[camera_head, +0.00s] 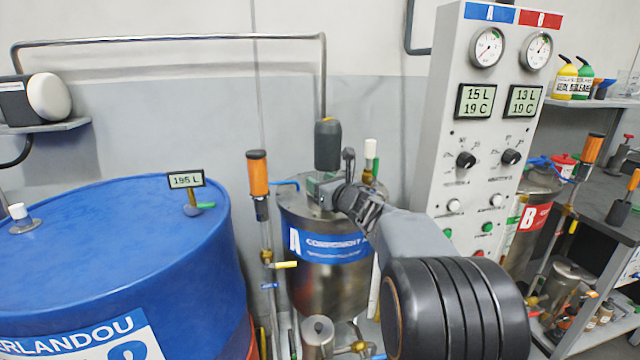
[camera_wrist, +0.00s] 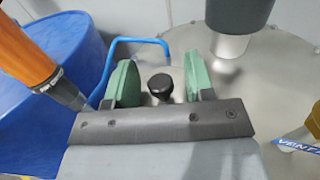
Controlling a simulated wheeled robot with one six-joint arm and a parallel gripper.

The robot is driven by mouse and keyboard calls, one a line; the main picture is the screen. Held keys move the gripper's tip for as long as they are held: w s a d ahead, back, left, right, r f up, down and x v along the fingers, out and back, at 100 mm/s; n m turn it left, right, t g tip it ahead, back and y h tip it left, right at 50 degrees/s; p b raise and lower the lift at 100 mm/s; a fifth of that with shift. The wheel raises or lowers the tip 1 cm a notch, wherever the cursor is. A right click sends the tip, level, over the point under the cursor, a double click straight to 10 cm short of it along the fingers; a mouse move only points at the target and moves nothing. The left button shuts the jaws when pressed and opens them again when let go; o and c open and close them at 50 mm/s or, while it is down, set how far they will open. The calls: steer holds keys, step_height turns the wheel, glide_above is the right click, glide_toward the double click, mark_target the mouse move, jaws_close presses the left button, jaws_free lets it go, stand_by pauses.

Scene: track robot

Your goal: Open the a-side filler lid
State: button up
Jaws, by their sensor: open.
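The a-side tank (camera_head: 330,275) is a steel drum with a blue "A COMPONENT" band, standing in the middle of the head view. Its steel top (camera_wrist: 285,108) fills much of the wrist view. A black knob (camera_wrist: 160,86) stands on the top, between my two green fingers. My gripper (camera_wrist: 160,82) is open around the knob, with a gap on both sides. In the head view my gripper (camera_head: 322,186) is over the tank top, and my arm hides part of the tank. The lid's outline under the knob is hidden by my gripper.
A dark cylinder on a pipe (camera_head: 327,145) hangs close over the tank and also shows in the wrist view (camera_wrist: 235,12). An orange-handled piece (camera_head: 258,172) and a blue handle (camera_wrist: 140,41) are beside the tank. A blue drum (camera_head: 110,250) stands left, a control panel (camera_head: 455,110) right.

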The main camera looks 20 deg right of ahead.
jaws_close()
stand_by(0.4)
steer(key=shift+a+r, duration=0.1)
